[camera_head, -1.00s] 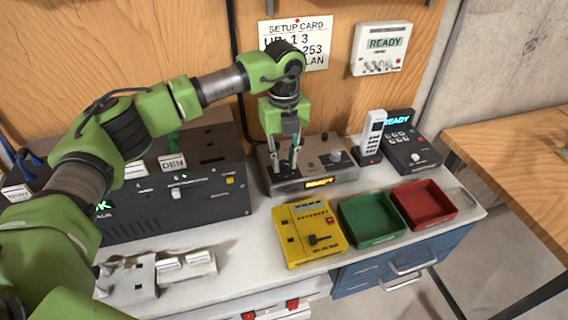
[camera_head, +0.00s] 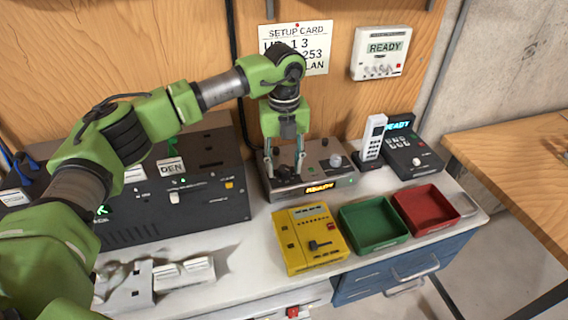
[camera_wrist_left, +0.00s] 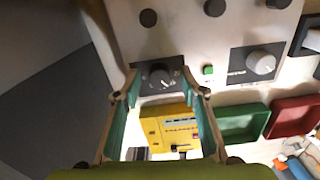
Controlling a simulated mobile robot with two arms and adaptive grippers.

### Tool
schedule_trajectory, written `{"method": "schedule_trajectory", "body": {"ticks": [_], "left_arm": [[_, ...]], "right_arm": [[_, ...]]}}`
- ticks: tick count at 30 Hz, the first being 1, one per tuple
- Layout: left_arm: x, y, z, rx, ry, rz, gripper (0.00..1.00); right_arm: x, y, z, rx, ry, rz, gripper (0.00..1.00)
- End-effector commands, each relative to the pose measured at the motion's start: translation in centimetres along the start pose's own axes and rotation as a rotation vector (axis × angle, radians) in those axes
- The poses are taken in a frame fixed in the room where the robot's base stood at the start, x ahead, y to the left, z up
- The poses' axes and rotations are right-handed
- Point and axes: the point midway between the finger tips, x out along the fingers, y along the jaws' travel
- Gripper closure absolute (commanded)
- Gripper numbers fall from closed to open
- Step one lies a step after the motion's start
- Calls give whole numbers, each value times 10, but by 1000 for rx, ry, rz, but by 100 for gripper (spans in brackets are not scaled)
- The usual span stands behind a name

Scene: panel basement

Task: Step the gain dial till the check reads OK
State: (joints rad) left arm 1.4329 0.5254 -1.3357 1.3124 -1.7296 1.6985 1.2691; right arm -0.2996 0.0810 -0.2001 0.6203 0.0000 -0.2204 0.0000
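A grey metal box with an orange READY display (camera_head: 320,188) stands at the back of the bench, under my left gripper (camera_head: 285,168). In the left wrist view, a dark dial (camera_wrist_left: 160,77) on a black plate sits between the spread fingers of my left gripper (camera_wrist_left: 160,95). The fingers stand on either side of it, with gaps visible. A larger pale knob (camera_wrist_left: 260,62) is to the right on the same box, and also shows in the head view (camera_head: 336,161). Which one is the gain dial cannot be read. My right gripper is out of view.
A black unit (camera_head: 200,205) at left has a green display (camera_head: 102,211), partly hidden by my arm. A yellow box (camera_head: 310,238), green tray (camera_head: 372,224) and red tray (camera_head: 425,209) line the front. A handset (camera_head: 373,138) and READY terminal (camera_head: 410,152) stand right.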

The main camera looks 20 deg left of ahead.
Motion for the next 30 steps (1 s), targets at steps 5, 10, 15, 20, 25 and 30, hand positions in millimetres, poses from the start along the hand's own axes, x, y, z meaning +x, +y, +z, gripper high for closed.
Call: {"method": "schedule_trajectory", "body": {"ticks": [5,10,15,20,25,30], "left_arm": [[0,0,0,0,0,0,62],[-9,0,0,0,-1,-1,62],[-37,-1,1,0,-3,-3,62],[-61,-1,1,-1,-1,-2,62],[-74,0,0,0,-1,-1,62],[-75,0,0,0,0,0,62]], "right_arm": [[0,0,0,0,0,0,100],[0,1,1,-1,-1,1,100],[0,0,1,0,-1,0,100],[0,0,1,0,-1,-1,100],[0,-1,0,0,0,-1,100],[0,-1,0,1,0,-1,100]]}}
